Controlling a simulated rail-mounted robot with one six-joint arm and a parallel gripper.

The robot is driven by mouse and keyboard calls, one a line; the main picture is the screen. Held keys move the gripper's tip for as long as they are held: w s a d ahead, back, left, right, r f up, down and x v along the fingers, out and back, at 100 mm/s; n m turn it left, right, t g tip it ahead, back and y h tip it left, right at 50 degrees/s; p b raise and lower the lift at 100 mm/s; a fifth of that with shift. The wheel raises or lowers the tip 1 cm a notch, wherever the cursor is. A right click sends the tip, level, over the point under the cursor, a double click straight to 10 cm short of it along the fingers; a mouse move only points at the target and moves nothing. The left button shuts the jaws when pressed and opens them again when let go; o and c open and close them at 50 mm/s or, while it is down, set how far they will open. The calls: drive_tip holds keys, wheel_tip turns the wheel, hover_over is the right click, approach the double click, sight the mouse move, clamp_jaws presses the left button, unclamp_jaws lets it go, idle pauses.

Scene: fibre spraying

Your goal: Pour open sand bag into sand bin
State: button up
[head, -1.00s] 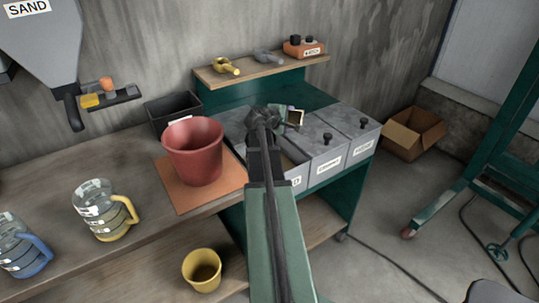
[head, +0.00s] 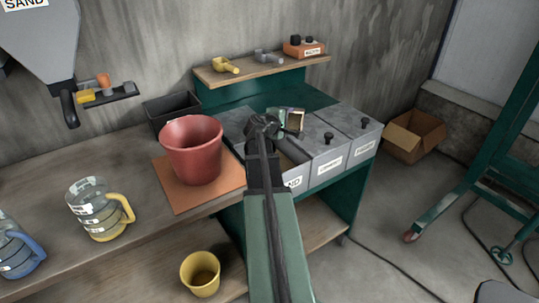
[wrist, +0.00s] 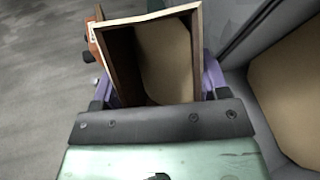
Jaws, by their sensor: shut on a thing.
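The open sand bag (wrist: 168,62) is in my gripper (wrist: 158,84). It is a brown, box-like bag with a pale rim, and tan sand shows inside its mouth. Purple fingers press on its two sides. In the head view the bag (head: 295,121) is small, tilted, and just beyond the end of my arm, over the row of bins. The sand bin (head: 293,183) is the leftmost grey bin, its label partly hidden by my arm. In the wrist view the open sand bin (wrist: 296,95), with tan sand inside, is right of the bag.
Two lidded grey bins (head: 329,158) stand right of the sand bin. A red bucket (head: 192,150) is on an orange board at left. A shelf (head: 262,68) with scoops and an orange box is behind. A cardboard box (head: 415,135) is on the floor at right.

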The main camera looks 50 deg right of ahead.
drive_tip(key=shift+f, duration=0.15)
drive_tip(key=shift+s+a+f+m+h+b, duration=0.2)
drive_tip(key=shift+a+f+h+b, duration=0.4)
drive_tip(key=shift+b, duration=0.8)
drive_tip(key=shift+s+a+f+m+h+b, duration=0.1)
drive_tip(key=shift+s+a+f+h+b, duration=0.2)
drive_tip(key=shift+f+b, duration=0.75)
drive_tip(key=shift+w+r+b, duration=0.1)
drive_tip(key=shift+r+b, duration=0.2)
drive_tip(key=shift+r, duration=0.15)
drive_tip(key=shift+a+r+m+h+b, duration=0.2)
drive_tip(key=shift+m+h+b, duration=0.1)
drive_tip(key=shift+h+b, duration=0.55)
drive_tip(key=shift+s+a+r+m+h+b, duration=0.15)
drive_tip(key=shift+r+m+h+b, duration=0.1)
drive_tip(key=shift+r+h, duration=0.3)
drive_tip(key=shift+s+a+r+m+h+b, duration=0.1)
drive_tip(key=shift+a+r+m+h+b, duration=0.15)
drive_tip(key=shift+r+h, duration=0.3)
drive_tip(key=shift+s+a+r+m+h+b, duration=0.15)
drive_tip(key=shift+r+m+h, duration=0.15)
drive_tip(key=shift+r+h, duration=0.25)
drive_tip(key=shift+w+r, duration=0.1)
drive_tip(key=shift+r, duration=0.3)
drive_tip(key=shift+a+r+m+h+p, duration=0.15)
drive_tip(key=shift+r+m+h+p, duration=0.45)
drive_tip(key=shift+r, duration=0.65)
